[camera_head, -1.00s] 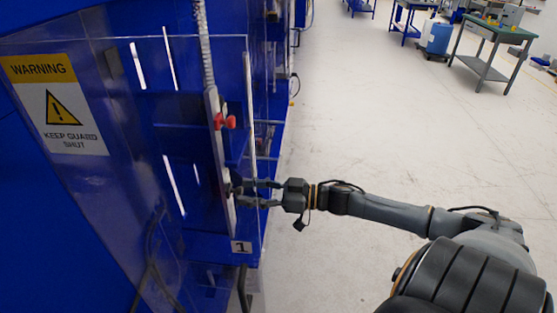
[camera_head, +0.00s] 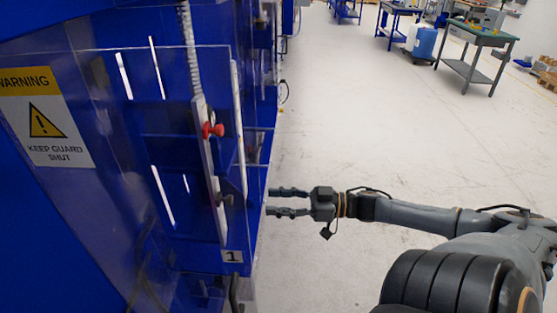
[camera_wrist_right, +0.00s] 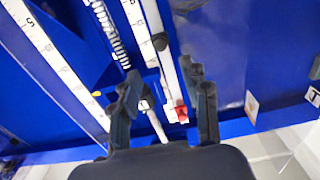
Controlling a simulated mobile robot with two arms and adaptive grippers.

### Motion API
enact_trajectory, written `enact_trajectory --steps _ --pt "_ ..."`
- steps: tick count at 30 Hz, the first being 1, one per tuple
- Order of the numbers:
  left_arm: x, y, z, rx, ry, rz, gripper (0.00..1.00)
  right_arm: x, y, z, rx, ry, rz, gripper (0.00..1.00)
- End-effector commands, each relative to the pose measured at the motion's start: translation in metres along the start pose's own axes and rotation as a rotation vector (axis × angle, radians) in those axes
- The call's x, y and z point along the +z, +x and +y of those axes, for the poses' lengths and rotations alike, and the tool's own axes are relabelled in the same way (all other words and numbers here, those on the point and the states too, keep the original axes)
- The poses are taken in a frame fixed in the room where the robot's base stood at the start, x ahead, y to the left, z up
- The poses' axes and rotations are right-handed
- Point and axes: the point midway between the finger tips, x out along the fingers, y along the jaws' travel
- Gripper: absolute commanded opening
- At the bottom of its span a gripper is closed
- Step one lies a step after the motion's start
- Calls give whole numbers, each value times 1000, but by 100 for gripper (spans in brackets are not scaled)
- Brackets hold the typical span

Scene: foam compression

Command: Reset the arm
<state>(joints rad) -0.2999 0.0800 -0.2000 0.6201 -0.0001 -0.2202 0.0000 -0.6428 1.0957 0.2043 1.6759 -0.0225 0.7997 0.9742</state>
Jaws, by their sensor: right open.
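My right gripper (camera_head: 272,201) is open and empty, beside the right edge of the clear guard on the blue machine (camera_head: 215,262). In the head view its fingers point left toward the guard, with a small gap. In the right wrist view my right gripper (camera_wrist_right: 160,85) shows two spread dark fingers with nothing held between them. A red knob (camera_head: 212,130) sits on the pale vertical rail, also seen in the wrist view (camera_wrist_right: 182,114). A dark knob (camera_head: 226,200) is lower on the rail. My left gripper is not in view.
A yellow warning sign (camera_head: 42,118) is on the guard at the left. A label "1" (camera_head: 232,256) is near the bottom. The pale floor (camera_head: 350,130) to the right is open. A green-topped table (camera_head: 480,32) and a blue container (camera_head: 425,42) stand far off.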

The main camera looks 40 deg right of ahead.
Motion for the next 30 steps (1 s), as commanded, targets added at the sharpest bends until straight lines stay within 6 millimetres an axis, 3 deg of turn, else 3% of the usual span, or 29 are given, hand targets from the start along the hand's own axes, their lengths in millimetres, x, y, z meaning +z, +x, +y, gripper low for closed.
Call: enact_trajectory --steps 10,14,17,20,23,26,30 --pt "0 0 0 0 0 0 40 1 0 0 2 0 -1 46" --pt "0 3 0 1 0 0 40 21 -8 12 66 -2 -18 46" --pt "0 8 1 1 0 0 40 64 -28 34 194 -6 -62 46" --pt "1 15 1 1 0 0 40 128 -57 54 357 -2 -145 46" --pt "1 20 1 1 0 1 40 199 -88 60 503 13 -255 46" --pt "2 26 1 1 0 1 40 270 -116 51 615 38 -381 46" --pt "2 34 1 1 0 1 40 367 -148 15 716 89 -576 46"
